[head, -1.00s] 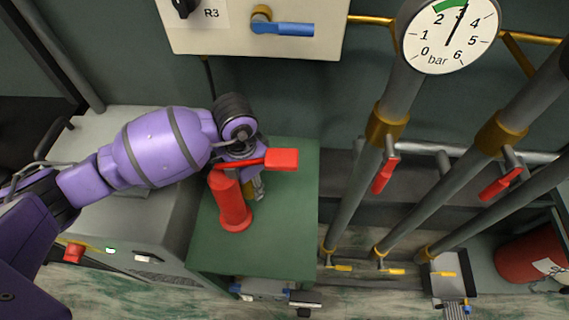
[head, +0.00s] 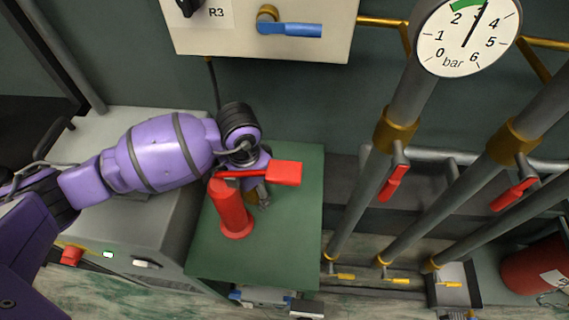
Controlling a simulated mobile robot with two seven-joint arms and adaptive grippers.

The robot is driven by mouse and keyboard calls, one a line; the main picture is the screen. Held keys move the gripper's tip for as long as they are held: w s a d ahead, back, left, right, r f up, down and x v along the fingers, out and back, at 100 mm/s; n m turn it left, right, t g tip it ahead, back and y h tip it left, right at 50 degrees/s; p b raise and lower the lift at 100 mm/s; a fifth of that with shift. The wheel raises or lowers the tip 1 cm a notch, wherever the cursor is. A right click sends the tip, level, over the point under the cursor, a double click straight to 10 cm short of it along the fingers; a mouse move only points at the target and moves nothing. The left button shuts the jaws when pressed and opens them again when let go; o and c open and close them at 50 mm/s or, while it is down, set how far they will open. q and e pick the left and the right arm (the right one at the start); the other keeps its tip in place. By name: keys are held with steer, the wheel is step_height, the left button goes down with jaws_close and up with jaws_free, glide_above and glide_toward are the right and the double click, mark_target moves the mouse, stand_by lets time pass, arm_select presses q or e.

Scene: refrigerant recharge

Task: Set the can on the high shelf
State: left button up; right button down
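A red upright cylinder (head: 232,212) with a lever and a flat red block (head: 284,173) at its top stands on the green table (head: 290,240). I cannot tell whether it is the can. A larger red cylinder (head: 532,268) with a white label is at the lower right, partly cut off by the frame edge. My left gripper (head: 262,194) points down over the green table, just behind and right of the upright cylinder. Its fingers are mostly hidden by the lever and wrist, so their opening and any hold are unclear. My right gripper is out of view. No high shelf is clearly identifiable.
Grey pipes with brass collars and red valve handles (head: 393,183) rise right of the table, with a pressure gauge (head: 467,38). A pale panel with a blue lever (head: 290,29) hangs behind. A grey machine (head: 170,225) stands left. The table's right side is clear.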

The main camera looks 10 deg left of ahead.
arm_select(q)
steer(key=shift+s, duration=0.25)
